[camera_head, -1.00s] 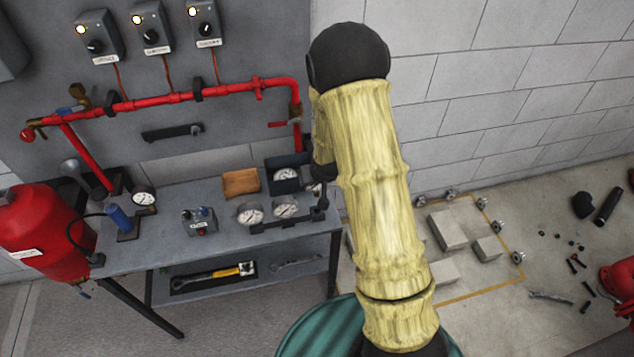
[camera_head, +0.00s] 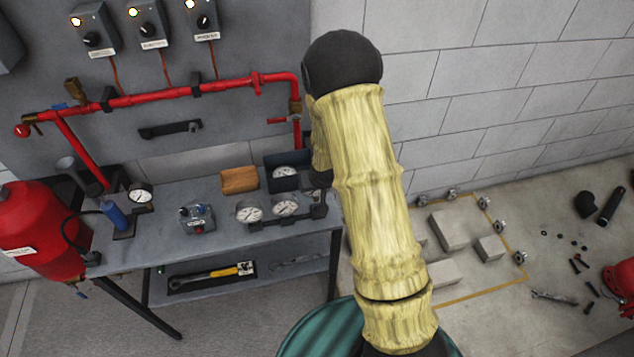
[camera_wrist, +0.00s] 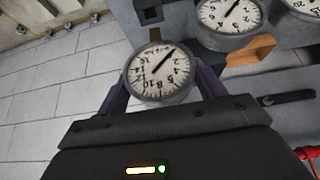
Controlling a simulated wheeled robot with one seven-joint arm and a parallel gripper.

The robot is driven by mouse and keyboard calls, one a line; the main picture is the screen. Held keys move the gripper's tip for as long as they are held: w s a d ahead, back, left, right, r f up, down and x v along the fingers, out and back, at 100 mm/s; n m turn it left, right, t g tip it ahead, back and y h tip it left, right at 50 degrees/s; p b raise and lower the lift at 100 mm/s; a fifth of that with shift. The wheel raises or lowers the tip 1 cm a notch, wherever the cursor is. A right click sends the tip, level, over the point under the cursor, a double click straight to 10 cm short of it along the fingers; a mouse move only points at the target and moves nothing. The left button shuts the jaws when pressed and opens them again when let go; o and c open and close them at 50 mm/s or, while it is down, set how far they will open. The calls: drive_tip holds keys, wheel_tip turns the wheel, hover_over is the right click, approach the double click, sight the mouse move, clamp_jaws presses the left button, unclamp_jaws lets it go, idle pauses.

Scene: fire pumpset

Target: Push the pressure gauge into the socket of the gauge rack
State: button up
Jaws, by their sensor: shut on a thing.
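A round white-faced pressure gauge (camera_wrist: 160,74) with a grey rim is held between the two purple-grey fingers of my gripper (camera_wrist: 162,88), in the wrist view. My gripper is shut on it. The dark gauge rack (camera_head: 290,217) lies along the table's front right edge and carries two gauges, a left one (camera_head: 249,210) and a right one (camera_head: 285,204). In the wrist view a dark square socket (camera_wrist: 149,11) of the rack shows bare, beyond and apart from the held gauge.
Red pipes (camera_head: 190,91) run along the wall behind.

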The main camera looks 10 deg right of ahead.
sight(318, 192)
drive_tip(key=shift+d+f+b, duration=0.1)
drive_tip(key=shift+f+b, duration=1.45)
drive_tip(key=shift+f, duration=0.45)
drive_tip(key=shift+s+f+b, duration=0.3)
drive_tip(key=shift+s+f, duration=0.05)
drive_tip(key=shift+f, duration=0.2)
drive_tip(key=c, duration=0.3)
drive_tip(key=shift+s+f, duration=0.1)
drive_tip(key=shift+r+p, duration=0.3)
drive_tip(key=shift+r, duration=0.05)
